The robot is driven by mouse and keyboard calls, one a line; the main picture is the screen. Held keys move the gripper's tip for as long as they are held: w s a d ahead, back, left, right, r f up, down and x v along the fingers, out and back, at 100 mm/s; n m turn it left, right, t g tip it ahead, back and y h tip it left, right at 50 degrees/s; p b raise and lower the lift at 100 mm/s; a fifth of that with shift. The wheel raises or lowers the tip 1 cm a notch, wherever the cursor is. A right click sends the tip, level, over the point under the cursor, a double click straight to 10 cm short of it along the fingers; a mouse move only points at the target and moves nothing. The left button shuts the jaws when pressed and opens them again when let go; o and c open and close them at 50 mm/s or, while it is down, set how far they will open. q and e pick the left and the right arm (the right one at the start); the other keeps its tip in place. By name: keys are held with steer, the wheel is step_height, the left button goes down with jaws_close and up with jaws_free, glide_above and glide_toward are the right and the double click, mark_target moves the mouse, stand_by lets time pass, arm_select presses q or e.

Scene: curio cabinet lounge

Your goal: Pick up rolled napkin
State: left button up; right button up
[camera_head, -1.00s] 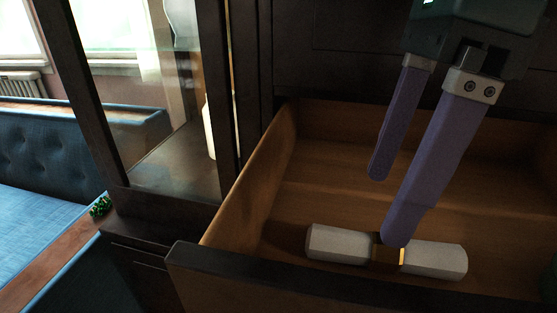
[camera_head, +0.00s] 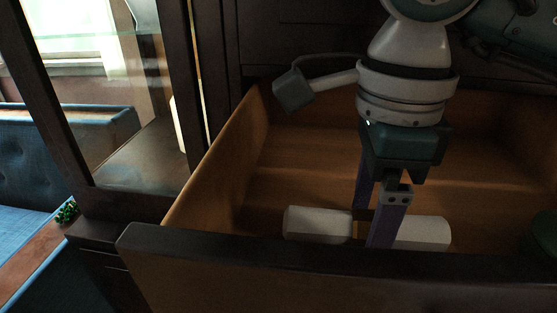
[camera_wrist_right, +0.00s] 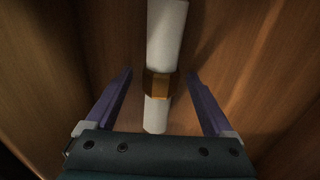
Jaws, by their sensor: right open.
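The rolled napkin (camera_head: 318,222) is a white roll with a gold band around its middle. It lies in the open wooden drawer, close to the front wall. My right gripper (camera_head: 372,228) is down in the drawer at the napkin's banded middle, one finger on the far side and one on the near side. In the right wrist view the napkin (camera_wrist_right: 166,40) runs between the two spread fingers of the gripper (camera_wrist_right: 158,92), with a gap on each side. The near finger hides part of the band in the head view. My left gripper is not in view.
The drawer's dark front edge (camera_head: 300,258) and its left wall (camera_head: 225,160) bound the space around the gripper. The drawer floor behind the napkin looks clear. A dark green round thing shows at the right edge. A glass-doored cabinet and a blue sofa (camera_head: 25,165) stand at the left.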

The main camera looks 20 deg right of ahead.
jaws_close()
stand_by(0.7)
